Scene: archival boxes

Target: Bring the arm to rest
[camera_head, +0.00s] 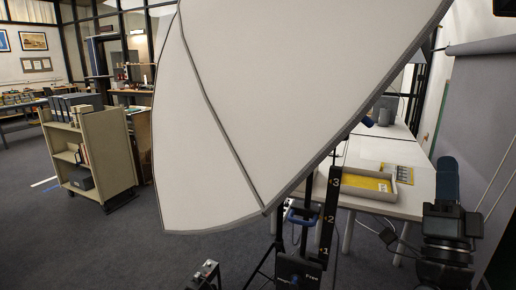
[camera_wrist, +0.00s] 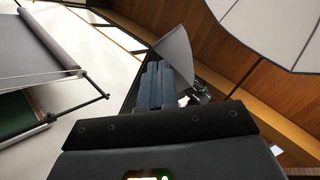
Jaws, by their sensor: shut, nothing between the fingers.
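My gripper (camera_head: 447,165) is at the right of the head view, above the dark wrist, with its blue-grey fingers pointing up. In the wrist view my gripper (camera_wrist: 158,66) shows its fingers together, shut with nothing between them. It touches nothing that I can see. The lower part of my arm is cut off by the bottom edge of the head view.
Behind my arm is a white table (camera_head: 415,206) with a shallow tray (camera_head: 352,198). A grey backdrop (camera_head: 478,120) hangs at right. A book cart (camera_head: 106,150) stands left on open floor.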

